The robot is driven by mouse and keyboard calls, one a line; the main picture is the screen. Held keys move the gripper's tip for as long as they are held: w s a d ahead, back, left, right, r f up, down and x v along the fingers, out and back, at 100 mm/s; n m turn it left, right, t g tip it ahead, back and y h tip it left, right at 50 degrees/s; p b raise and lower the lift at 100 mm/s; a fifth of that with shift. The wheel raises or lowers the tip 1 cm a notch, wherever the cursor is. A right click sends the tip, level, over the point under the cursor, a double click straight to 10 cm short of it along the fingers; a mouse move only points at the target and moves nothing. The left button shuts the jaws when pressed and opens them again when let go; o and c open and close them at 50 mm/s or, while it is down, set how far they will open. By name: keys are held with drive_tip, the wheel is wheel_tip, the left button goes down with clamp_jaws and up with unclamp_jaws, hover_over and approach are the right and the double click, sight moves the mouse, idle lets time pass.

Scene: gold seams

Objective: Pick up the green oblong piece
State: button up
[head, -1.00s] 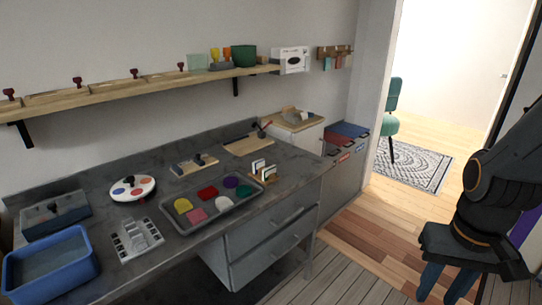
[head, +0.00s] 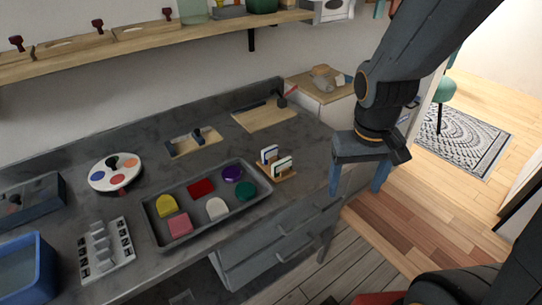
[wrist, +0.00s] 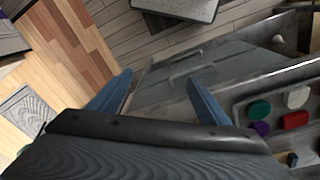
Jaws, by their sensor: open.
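The green oblong piece (head: 245,191) lies in the front right part of a grey tray (head: 155,232) on the workbench. Beside it in the tray are a purple piece (head: 232,173) and a white piece (head: 217,208). In the wrist view the green piece (wrist: 258,110) lies right of my fingers, near the tray's edge. My gripper (head: 358,188) is open and empty. It hangs to the right of the tray, by the bench's right end, with its blue fingers apart. The wrist view shows both fingers (wrist: 155,98) with nothing between them.
A small wooden rack with white cards (head: 277,168) stands on the bench between the tray and my gripper. Red, yellow and pink pieces share the tray. A wooden board (head: 264,116) lies behind. Drawers (head: 265,250) are below the bench.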

drive_tip(key=w+a+r+n+t+p, duration=0.1)
drive_tip(key=w+r+n+t+p, duration=0.1)
drive_tip(key=w+p, duration=0.25)
drive_tip(key=n+y+p, duration=0.3)
drive_tip(key=n+p, duration=0.1)
drive_tip(key=p, duration=0.4)
hover_over(282, 161)
drive_tip(key=s, duration=0.2)
drive_tip(key=shift+w+d+f+t+b, duration=0.1)
drive_tip(key=shift+w+f+t+b, duration=0.15)
drive_tip(key=shift+f, duration=0.3)
drive_tip(key=shift+w+d+f+t+b, duration=0.15)
drive_tip(key=shift+f+t+b, duration=0.15)
drive_tip(key=shift+f, duration=0.2)
drive_tip(key=shift+s+d+b+x, duration=0.15)
drive_tip(key=shift+b+x, duration=0.5)
drive_tip(key=shift+x, duration=0.7)
drive_tip(key=shift+s+d+b+x, duration=0.15)
drive_tip(key=shift+b+x, duration=0.5)
drive_tip(key=shift+x, duration=0.65)
drive_tip(key=shift+f, duration=0.15)
drive_tip(key=c, duration=1.2)
